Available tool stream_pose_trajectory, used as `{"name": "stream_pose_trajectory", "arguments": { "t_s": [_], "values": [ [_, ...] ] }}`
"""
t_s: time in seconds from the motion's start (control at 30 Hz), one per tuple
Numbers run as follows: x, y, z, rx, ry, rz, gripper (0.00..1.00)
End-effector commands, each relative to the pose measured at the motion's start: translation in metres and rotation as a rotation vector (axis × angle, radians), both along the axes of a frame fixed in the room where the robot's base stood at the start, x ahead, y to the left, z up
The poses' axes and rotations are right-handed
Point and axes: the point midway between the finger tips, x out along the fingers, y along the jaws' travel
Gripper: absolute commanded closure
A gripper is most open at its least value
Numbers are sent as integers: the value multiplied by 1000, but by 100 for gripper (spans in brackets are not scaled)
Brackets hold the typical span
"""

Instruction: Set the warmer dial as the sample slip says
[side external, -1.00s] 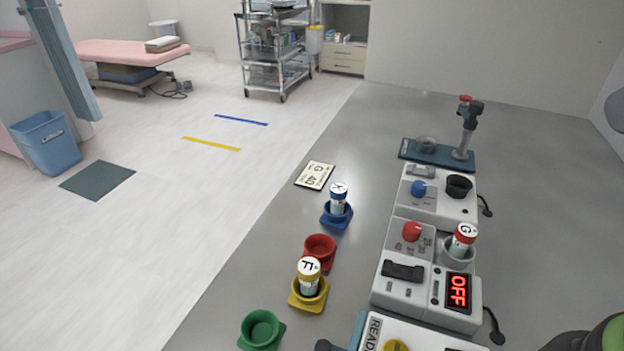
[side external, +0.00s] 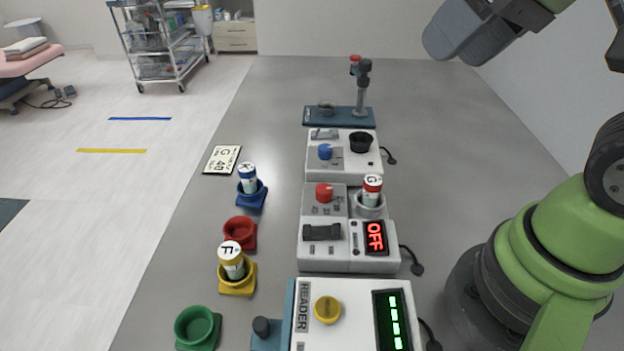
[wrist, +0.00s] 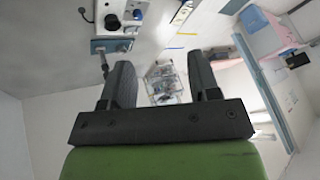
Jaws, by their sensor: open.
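The sample slip (side external: 222,160) lies flat on the bench at left and reads "G" and "40", with smaller print I cannot read. The warmer appears to be the white middle unit (side external: 345,258), with a red dial (side external: 324,193) and a display (side external: 375,237) showing OFF in red. A vial marked G (side external: 372,190) with a red band stands in its round well. The dial's marks are too small to read. My gripper (side external: 450,38) is high at the upper right, well away from the dial. In the wrist view my gripper (wrist: 163,78) is open and empty.
A blue-dial unit (side external: 342,165) and a teal stand (side external: 340,117) sit behind. The reader (side external: 350,310), with a yellow knob, is in front. Blue (side external: 251,198), red (side external: 240,235), yellow (side external: 238,284) and green (side external: 197,328) holders stand left; blue holds vial X, yellow vial F.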

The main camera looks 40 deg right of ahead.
Motion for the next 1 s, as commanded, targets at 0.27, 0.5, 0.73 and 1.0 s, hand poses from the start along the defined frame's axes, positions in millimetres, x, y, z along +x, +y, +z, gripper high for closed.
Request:
{"name": "stream_pose_trajectory", "arguments": {
  "t_s": [0.27, 0.5, 0.73, 1.0],
  "values": [
    [75, 11, -40, -180, 194, 326, 44],
    [124, 26, -107, -294, 340, 623, 44],
    [141, 34, -156, -343, 419, 800, 44],
    [142, 35, -184, -348, 434, 831, 44]
  ]
}}
